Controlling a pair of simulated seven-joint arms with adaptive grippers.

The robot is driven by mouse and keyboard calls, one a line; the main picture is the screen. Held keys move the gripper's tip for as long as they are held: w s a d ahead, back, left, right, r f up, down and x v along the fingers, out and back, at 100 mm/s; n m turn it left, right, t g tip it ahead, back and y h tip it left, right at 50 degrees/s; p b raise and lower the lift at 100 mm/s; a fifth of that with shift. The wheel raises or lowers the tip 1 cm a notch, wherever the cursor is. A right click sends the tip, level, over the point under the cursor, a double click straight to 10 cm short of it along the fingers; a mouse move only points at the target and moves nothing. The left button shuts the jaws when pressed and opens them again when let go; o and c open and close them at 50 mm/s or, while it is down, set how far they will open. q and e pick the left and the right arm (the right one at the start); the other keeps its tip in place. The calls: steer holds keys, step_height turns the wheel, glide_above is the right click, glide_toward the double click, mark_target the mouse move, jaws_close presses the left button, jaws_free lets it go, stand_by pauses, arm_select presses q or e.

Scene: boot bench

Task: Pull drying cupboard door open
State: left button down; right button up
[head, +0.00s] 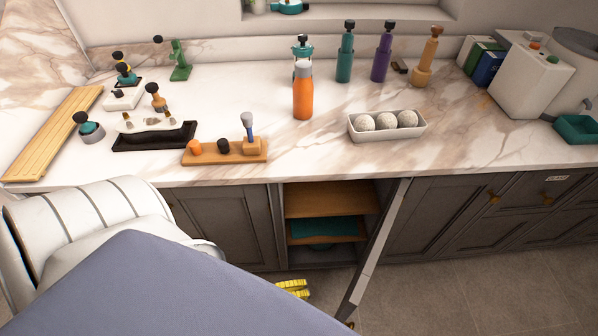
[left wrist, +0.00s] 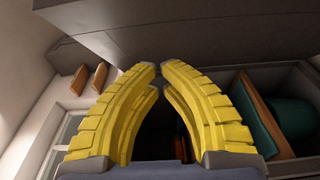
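The drying cupboard (head: 330,201) is the dark grey unit under the worktop, with wooden shelves and a teal item inside. Its door (head: 373,252) stands well open, swung out toward me and seen nearly edge-on, hinged at the right of the opening. My left gripper (head: 306,289) is low in front of the opening, left of the door and apart from it. In the left wrist view its yellow fingers (left wrist: 158,68) come together at the tips with nothing seen held. The wooden shelf (left wrist: 262,115) shows to their right. The door's handle is not clearly visible. My right gripper is out of view.
The marble worktop (head: 225,95) above carries an orange bottle (head: 303,95), a white tray (head: 385,134) of balls and a wooden stand (head: 225,152). Closed cupboards (head: 440,212) flank the opening. Floor (head: 450,295) right of the door is clear. My left arm hides the lower left.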

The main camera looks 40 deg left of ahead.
arm_select(q)
steer(key=w+d, duration=0.5)
steer(key=d, duration=0.2)
steer(key=shift+d, duration=0.4)
steer(key=shift+d, duration=0.1)
